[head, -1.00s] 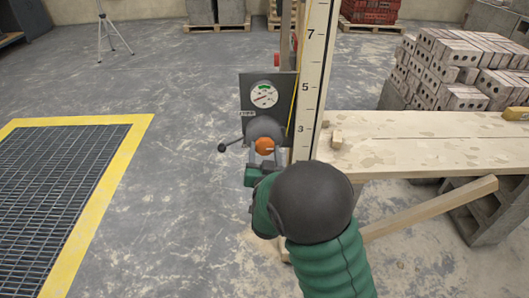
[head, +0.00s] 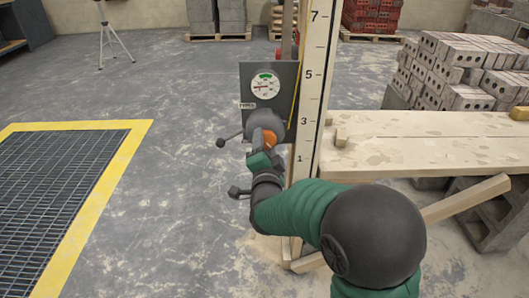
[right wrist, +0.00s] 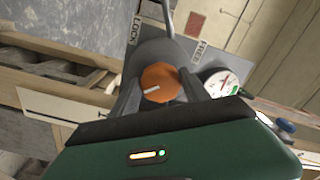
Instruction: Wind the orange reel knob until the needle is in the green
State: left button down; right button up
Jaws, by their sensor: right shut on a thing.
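The orange reel knob (head: 270,138) sits on the front of a grey round reel housing (head: 262,122), below a dial gauge. My right gripper (head: 264,148) is at the knob, its fingers on either side. In the right wrist view the orange knob (right wrist: 160,82) with its pale mark shows between the fingers, which are shut on it. The white gauge (head: 265,86) has a green band at the top; its needle looks to lie outside the green, pointing leftward. The gauge also shows partly in the right wrist view (right wrist: 219,82). My left gripper is not in view.
A crank lever with a dark ball (head: 220,143) sticks out left of the housing. A numbered post (head: 311,90) stands just right of the gauge plate. A plank bench (head: 430,145) extends right. A yellow-edged floor grate (head: 140,130) lies left, with clear floor between.

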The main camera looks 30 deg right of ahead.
jog(key=m+b, duration=0.5)
jog(key=f+m+b, duration=0.1)
jog(key=m+b, duration=0.2)
jog(key=shift+s+d, duration=0.1)
jog(key=m+b, duration=0.2)
jog(key=shift+r+m+b, duration=0.1)
jog(key=shift+m+b, duration=0.2)
jog(key=shift+m, duration=0.1)
jog(key=shift+r+m+b, duration=0.1)
jog(key=shift+m+b, duration=0.25)
jog(key=shift+m, duration=0.05)
jog(key=shift+r, duration=0.1)
jog(key=o, duration=1.4)
jog(key=shift+r, duration=0.1)
